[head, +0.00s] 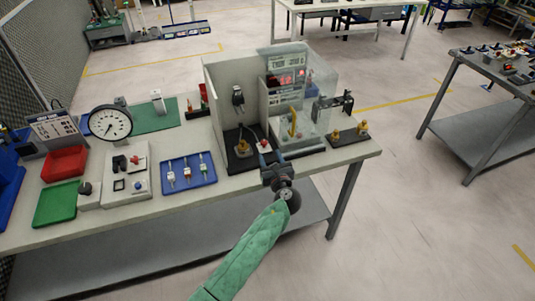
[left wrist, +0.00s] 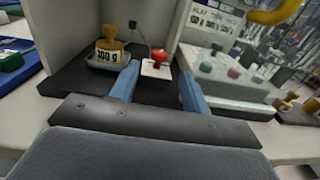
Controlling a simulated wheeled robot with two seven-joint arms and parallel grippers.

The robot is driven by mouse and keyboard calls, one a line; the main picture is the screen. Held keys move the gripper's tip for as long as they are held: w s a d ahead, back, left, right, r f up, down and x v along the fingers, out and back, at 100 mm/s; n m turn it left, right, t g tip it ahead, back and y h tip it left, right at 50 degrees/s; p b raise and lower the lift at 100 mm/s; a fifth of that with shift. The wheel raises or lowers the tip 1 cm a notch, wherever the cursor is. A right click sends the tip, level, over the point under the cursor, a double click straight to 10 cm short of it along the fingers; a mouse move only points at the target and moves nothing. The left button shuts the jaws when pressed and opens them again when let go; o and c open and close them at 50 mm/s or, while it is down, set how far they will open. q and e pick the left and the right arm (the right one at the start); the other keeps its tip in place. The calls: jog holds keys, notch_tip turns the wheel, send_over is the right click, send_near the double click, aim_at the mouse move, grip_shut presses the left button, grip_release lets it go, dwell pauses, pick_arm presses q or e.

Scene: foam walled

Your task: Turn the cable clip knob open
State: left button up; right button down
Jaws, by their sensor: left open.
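The cable clip looks to be a small white block with a red knob (head: 264,144) on the dark base of the walled booth. In the left wrist view the red knob (left wrist: 159,56) stands on its white plate (left wrist: 155,70), with a thin cable running up behind it. My left gripper (head: 269,161) is at the booth's front edge, in front of the knob. Its two blue fingers are open and empty. In the left wrist view the knob shows between and beyond the fingertips, apparently apart from them. My right gripper is not in view.
A clear-walled case (head: 318,105) stands on the right, with a yellow handle (head: 293,124). The booth's pale wall (head: 225,90) rises at left. A blue tray (head: 188,174) lies further left on the bench.

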pick_arm(q)
jog(key=shift+v, duration=0.9)
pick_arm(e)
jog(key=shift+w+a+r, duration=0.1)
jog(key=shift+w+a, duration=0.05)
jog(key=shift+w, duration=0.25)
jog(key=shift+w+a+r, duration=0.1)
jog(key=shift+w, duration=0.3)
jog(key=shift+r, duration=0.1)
